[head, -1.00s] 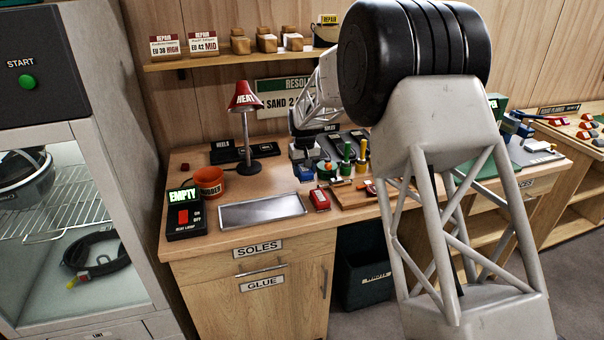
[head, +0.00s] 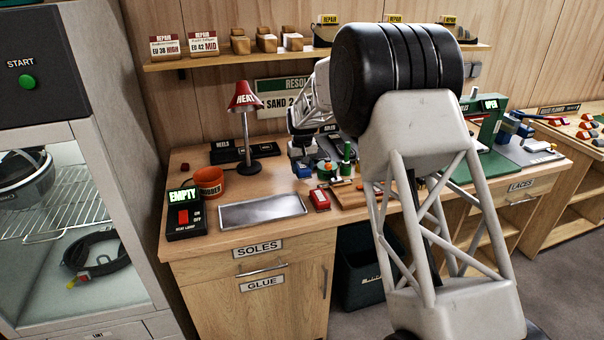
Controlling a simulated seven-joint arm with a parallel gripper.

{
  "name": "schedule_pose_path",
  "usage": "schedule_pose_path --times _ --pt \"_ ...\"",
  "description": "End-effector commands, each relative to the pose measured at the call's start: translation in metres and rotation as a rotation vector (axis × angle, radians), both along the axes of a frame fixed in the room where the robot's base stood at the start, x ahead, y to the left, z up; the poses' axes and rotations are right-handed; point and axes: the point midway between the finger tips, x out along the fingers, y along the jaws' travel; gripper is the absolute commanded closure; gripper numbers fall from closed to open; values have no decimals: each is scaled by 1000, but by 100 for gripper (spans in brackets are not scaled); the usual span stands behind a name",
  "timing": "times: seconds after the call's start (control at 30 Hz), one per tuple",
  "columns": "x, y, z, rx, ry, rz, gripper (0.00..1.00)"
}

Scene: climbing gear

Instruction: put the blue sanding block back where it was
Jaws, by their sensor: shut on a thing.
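The blue sanding block (head: 304,171) shows as a small blue shape low over the back middle of the workbench, left of the green-topped bottles. My gripper (head: 302,161) is above it, pointing down and shut on it. The fingertips are small and dark here, so the exact grip is hard to see. I cannot tell whether the block touches the bench top.
A red heat lamp (head: 246,120) stands left of my gripper. An orange pot (head: 209,182), a metal plate (head: 262,211) and a red block (head: 319,199) are on the workbench (head: 230,240). A wooden tray (head: 350,195) and green-topped bottles (head: 346,158) are close on the right.

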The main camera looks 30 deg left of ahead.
Motion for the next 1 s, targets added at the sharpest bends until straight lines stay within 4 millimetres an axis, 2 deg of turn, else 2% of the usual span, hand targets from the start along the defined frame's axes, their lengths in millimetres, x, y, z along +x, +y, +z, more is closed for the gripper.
schedule_pose_path --times 0.1,0.23,0.7,0.73,0.8,0.9,1.0 --pt "0 0 -14 -1 1 0 73" --pt "0 0 -24 -1 1 0 73" --pt "0 0 -29 0 0 0 73" --pt "0 0 -29 0 0 0 49" --pt "0 0 -29 0 0 0 38" --pt "0 0 -29 0 0 0 25" --pt "0 0 -29 0 0 0 25"
